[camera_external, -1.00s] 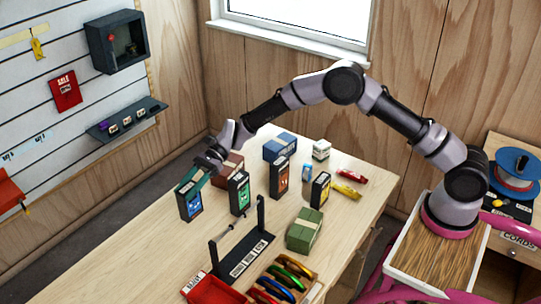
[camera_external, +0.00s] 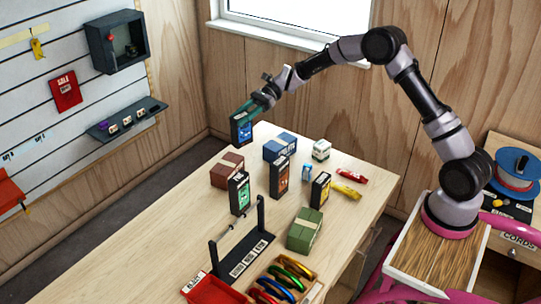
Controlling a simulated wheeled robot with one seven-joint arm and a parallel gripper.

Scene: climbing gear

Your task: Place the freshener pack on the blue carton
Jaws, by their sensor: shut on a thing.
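My gripper (camera_external: 264,97) is shut on a dark pack with a blue label (camera_external: 241,130), which looks like the freshener pack. It holds the pack roughly upright in the air over the far left part of the table. The blue carton (camera_external: 280,147) sits on the table near its back edge, to the right of the held pack in the picture and apart from it. The carton's top is bare.
A brown carton (camera_external: 227,170) stands left of the blue one. Dark packs with green (camera_external: 239,193) and orange (camera_external: 279,176) labels stand in front. The left tabletop is clear.

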